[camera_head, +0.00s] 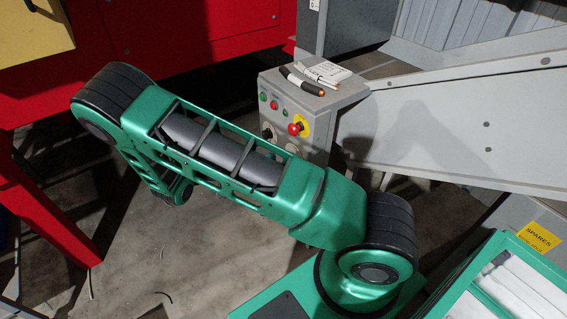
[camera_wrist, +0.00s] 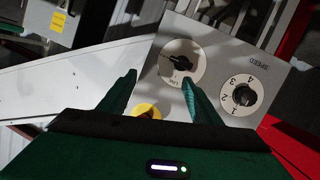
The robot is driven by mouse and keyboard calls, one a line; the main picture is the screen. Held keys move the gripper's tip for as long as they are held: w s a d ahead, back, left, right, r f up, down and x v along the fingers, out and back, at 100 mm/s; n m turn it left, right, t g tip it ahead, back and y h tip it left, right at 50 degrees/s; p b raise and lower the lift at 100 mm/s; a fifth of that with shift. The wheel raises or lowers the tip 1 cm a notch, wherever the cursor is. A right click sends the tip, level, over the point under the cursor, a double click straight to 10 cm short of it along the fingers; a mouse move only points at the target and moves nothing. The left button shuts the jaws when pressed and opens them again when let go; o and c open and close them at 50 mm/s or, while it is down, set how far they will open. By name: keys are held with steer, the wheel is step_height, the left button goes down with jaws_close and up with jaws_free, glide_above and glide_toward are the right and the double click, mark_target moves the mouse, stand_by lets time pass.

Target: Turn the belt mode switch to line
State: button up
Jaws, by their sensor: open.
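The belt mode switch is most likely the round white dial (camera_wrist: 182,62) with a black knob, on the grey control panel in the wrist view. Its lettering is too small to read surely, so its setting cannot be told. My gripper (camera_wrist: 160,76) is open and empty. One finger lies to the left of the dial and the other overlaps its lower edge; contact cannot be told. In the head view the control box (camera_head: 347,95) stands behind my green arm, which hides part of its front; my gripper does not show there.
A speed dial (camera_wrist: 242,95) with numbers sits right of the switch. A red stop button (camera_head: 295,129) on a yellow plate is on the same box. A marker (camera_head: 301,81) and papers lie on top. A grey chute (camera_head: 460,135) stands to the right.

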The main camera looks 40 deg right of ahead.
steer(key=w+a+f+t+h, duration=0.2)
steer(key=a+f+t+h, duration=0.1)
steer(key=a+f, duration=0.15)
steer(key=d, duration=1.1)
steer(key=shift+f, duration=0.2)
steer(key=shift+d, duration=0.1)
steer(key=c, duration=1)
